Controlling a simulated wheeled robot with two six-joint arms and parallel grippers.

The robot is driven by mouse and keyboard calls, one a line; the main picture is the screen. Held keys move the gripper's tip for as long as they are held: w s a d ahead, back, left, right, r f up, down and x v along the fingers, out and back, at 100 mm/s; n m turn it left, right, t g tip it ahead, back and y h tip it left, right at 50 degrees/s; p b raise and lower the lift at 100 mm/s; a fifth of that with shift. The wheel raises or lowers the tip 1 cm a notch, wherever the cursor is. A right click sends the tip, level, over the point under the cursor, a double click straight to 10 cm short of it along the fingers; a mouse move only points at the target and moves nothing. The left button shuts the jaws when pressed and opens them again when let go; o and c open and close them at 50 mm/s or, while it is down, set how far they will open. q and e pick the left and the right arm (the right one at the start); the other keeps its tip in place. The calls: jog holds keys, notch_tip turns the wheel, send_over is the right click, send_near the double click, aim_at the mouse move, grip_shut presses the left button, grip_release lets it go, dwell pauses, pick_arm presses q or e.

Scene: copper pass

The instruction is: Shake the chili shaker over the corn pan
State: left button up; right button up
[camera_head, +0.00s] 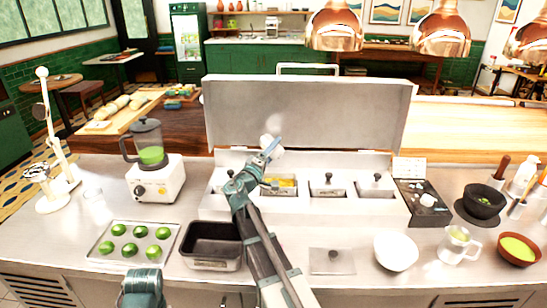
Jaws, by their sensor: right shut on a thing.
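My right gripper (269,149) is raised in front of the open lid, above and slightly left of the corn pan. It is shut on a small white thing, which I take to be the chili shaker (277,152); the gripper covers much of it and its tilt is unclear. The corn pan (284,190), with yellow corn in it, sits uncovered in the white counter unit, partly hidden by my right arm. Part of my left arm shows at the bottom left, but its fingers are not visible.
Lidded pans (327,188) stand right of the corn, before the raised steel lid (305,115). A blender (150,160), a tray of limes (130,262) and an empty dark pan (211,264) are left. A white bowl (396,252) and jug (458,246) stand right. Copper lamps (334,28) hang above.

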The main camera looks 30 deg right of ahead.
jog(key=m+h+b, duration=0.1)
jog(key=m, duration=0.1)
jog(key=f+m+b, duration=0.1)
jog(key=m, duration=0.1)
jog(key=shift+s+f+g+h+b, duration=0.2)
jog(key=shift+g+h+b, duration=0.1)
jog(key=shift+h, duration=0.1)
pick_arm(q)
jog(key=shift+f+b, duration=0.65)
jog(key=shift+f, duration=1.75)
pick_arm(e)
jog(key=shift+s+d+m+g+h, duration=0.15)
jog(key=shift+m+g+h, duration=0.15)
jog(key=shift+m, duration=0.65)
jog(key=shift+s+a+m+g+h, duration=0.15)
jog(key=shift+m+g+h, duration=0.15)
jog(key=shift+m, duration=0.65)
jog(key=shift+d+r, duration=0.1)
notch_tip(320, 180, up, 3)
jog(key=p, duration=0.3)
jog(key=shift+r, duration=0.15)
notch_tip(320, 180, down, 4)
jog(key=b, duration=0.3)
jog(key=shift+r, duration=0.25)
pick_arm(q)
jog(key=shift+r, duration=0.1)
pick_arm(e)
jog(key=shift+r, duration=0.15)
